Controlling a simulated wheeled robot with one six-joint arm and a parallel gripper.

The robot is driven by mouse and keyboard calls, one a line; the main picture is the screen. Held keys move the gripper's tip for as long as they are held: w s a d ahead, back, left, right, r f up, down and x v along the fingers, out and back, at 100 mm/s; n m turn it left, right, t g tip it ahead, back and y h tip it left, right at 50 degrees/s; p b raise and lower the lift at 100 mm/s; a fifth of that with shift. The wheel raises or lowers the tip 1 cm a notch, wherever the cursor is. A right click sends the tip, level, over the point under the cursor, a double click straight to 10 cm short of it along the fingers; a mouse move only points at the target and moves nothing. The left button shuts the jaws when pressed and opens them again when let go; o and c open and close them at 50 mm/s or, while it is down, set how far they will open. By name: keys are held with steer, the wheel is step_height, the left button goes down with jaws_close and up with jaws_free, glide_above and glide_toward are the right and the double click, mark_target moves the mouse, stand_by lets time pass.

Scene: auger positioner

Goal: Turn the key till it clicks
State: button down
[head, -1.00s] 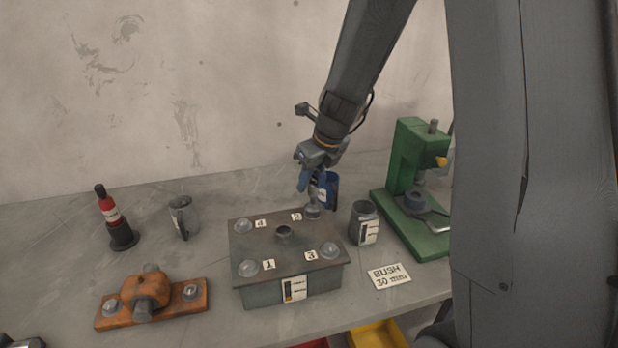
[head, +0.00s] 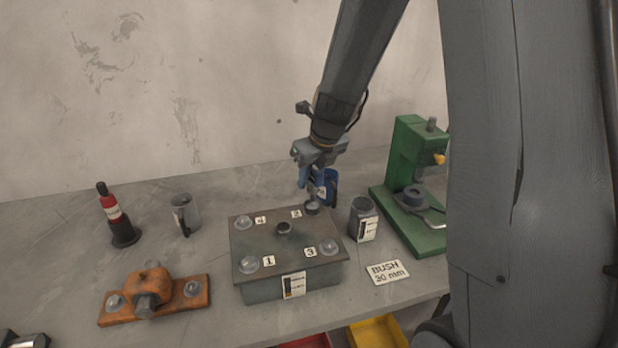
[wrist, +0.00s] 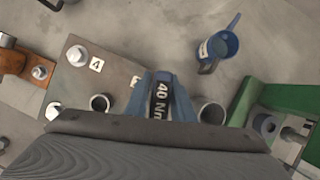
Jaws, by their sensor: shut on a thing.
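My gripper (head: 312,186) is shut on the torque key, low over the back right corner of the lidded grey box (head: 262,290), by the label 2 (head: 296,214). In the wrist view, the key (wrist: 162,94) shows as a dark body marked "40 Nm" between the blue fingers of my gripper (wrist: 165,98). The key's lower end meets a round grey fitting at that corner; the bolt there is hidden. Domed bolts sit by labels 4 (head: 243,223), 1 (head: 249,264) and 3 (head: 328,246). A short round collar (head: 283,228) stands in the lid's middle.
A grey cup (head: 362,220) stands close right of the box. The blue oil can (head: 331,184) is just behind my gripper. A green press (head: 407,165) stands right, an orange bearing block (head: 180,296) front left. A metal mug (head: 185,214) and red bottle (head: 112,208) stand left.

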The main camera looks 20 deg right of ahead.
steer(key=shift+d+m+h, duration=0.1)
steer(key=shift+m+h, duration=0.2)
steer(key=shift+m, duration=0.6)
steer(key=shift+n+b, duration=0.3)
steer(key=shift+b, duration=0.5)
steer(key=shift+r+p, duration=0.9)
steer(key=shift+r, duration=2.65)
steer(key=shift+n, duration=0.3)
